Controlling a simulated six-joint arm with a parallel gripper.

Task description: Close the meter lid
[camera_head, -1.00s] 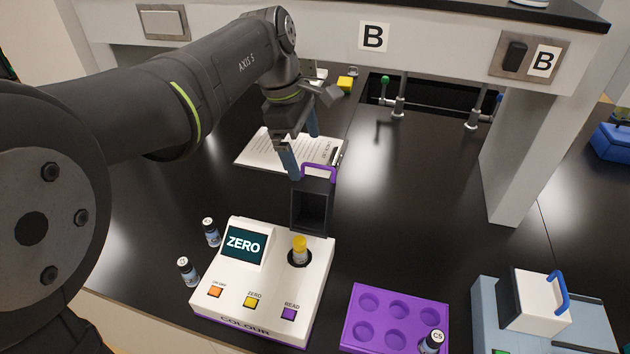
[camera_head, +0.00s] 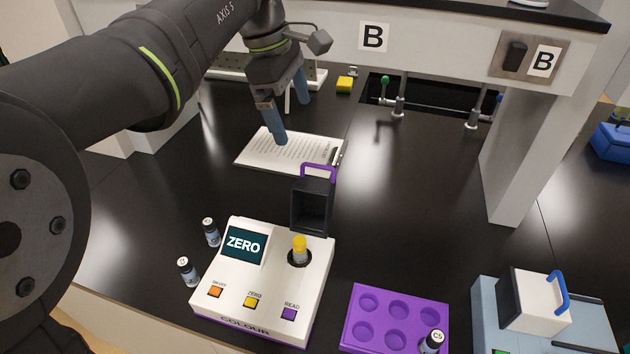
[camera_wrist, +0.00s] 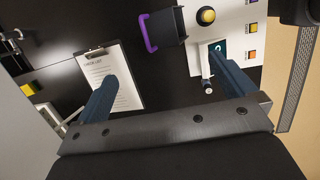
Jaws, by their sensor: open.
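The colour meter (camera_head: 273,287) is a white box on the black bench, its screen reading ZERO. Its dark lid (camera_head: 312,206) with a purple handle (camera_head: 319,169) stands open and upright at the meter's back edge. A yellow-capped vial (camera_head: 299,249) stands in the meter's well. My gripper (camera_head: 292,115) is open and empty, above the clipboard behind the lid and apart from it. In the wrist view the lid (camera_wrist: 165,27), its handle and the yellow cap (camera_wrist: 206,16) lie at the top, beyond my spread fingers (camera_wrist: 170,90).
Two small vials (camera_head: 211,232) stand left of the meter. A purple rack (camera_head: 396,318) with a C5 vial and a blue-grey device (camera_head: 540,310) are to the right. A clipboard (camera_head: 270,150) lies behind. A white post (camera_head: 512,160) rises at right.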

